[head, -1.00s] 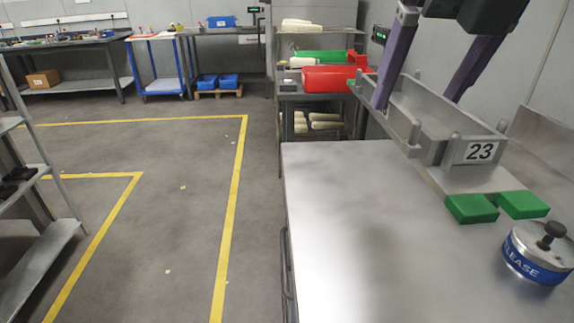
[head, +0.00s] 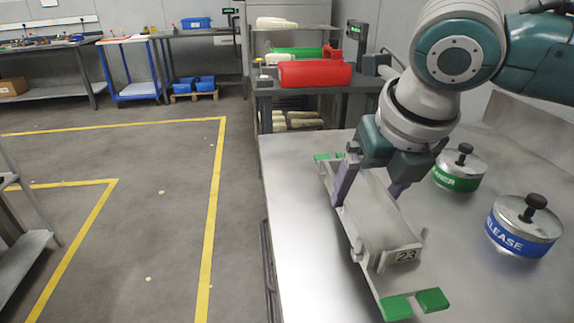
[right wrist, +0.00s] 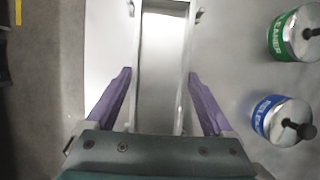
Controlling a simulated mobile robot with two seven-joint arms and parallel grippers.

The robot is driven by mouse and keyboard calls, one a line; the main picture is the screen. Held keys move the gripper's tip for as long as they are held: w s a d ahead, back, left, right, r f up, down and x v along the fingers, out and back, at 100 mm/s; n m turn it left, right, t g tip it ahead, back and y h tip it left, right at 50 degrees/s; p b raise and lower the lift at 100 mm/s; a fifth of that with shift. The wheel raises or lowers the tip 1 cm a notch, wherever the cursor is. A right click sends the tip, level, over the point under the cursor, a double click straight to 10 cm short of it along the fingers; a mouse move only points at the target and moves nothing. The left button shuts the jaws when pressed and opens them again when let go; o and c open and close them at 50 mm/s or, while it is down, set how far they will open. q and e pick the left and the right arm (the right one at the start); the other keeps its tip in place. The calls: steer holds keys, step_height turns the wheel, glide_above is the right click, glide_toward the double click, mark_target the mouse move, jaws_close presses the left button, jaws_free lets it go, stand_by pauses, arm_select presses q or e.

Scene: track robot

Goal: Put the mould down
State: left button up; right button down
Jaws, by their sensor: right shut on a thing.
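The mould (head: 372,215) is a long grey tray with a "23" plate at its near end and green pads at both ends. It is over the metal bench (head: 300,245), lengthwise away from me. I cannot tell whether its underside touches the bench. My right gripper (head: 370,190) comes down from above, its purple fingers shut on the mould towards its far part. In the right wrist view the mould (right wrist: 162,70) runs between the two fingers. My left gripper is not in view.
A green-banded can (head: 459,170) and a blue-banded "RELEASE" can (head: 523,225) stand on the bench to the right of the mould. The bench is bare to the mould's left. A rack (head: 310,91) with red and green items stands beyond.

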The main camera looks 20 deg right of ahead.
mark_target(365, 210)
steer(key=shift+f, duration=1.45)
steer(key=shift+f+b, duration=0.15)
steer(key=shift+b, duration=0.15)
jaws_free()
